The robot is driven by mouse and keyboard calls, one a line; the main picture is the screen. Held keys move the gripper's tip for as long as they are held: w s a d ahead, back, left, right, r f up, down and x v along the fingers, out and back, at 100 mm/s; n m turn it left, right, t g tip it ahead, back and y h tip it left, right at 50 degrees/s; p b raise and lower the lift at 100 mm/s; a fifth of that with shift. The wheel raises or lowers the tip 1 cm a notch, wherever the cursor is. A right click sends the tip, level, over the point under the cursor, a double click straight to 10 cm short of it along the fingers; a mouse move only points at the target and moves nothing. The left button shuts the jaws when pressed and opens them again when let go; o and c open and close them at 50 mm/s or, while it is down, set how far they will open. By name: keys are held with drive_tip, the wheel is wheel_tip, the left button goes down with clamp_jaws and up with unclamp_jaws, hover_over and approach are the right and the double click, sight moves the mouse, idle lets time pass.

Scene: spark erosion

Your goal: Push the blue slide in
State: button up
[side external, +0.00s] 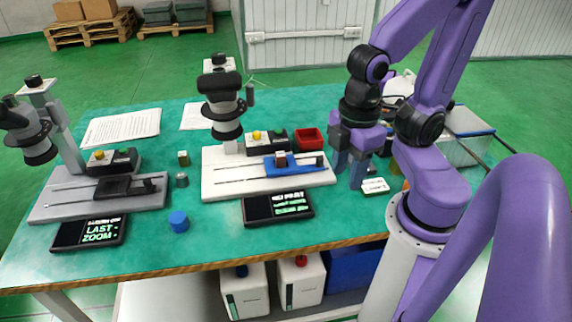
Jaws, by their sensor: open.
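The blue slide (301,162) lies on the rails of the white machine base (235,183), towards its right end. Nothing shows between the fingers. A dark column head (226,117) stands over the left part of the white base.
A similar grey machine (65,203) with a dark slide stands at the left. Display panels (278,207) lie in front of both machines. A red tray (307,139) is behind the slide. A blue cylinder (178,221) and a small pale device (375,186) are on the green table.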

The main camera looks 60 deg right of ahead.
drive_tip(key=shift+o, duration=0.3)
drive_tip(key=shift+w+m, duration=0.3)
drive_tip(key=shift+w, duration=0.2)
drive_tip(key=w+d+m, duration=0.3)
drive_tip(key=w+m, duration=0.1)
drive_tip(key=w, duration=0.3)
drive_tip(key=m, duration=1.2)
hover_over(320, 157)
wheel_tip(320, 157, down, 4)
wheel_tip(320, 157, down, 17)
drive_tip(key=shift+f, duration=0.2)
drive_tip(key=shift+a, duration=0.1)
clamp_jaws()
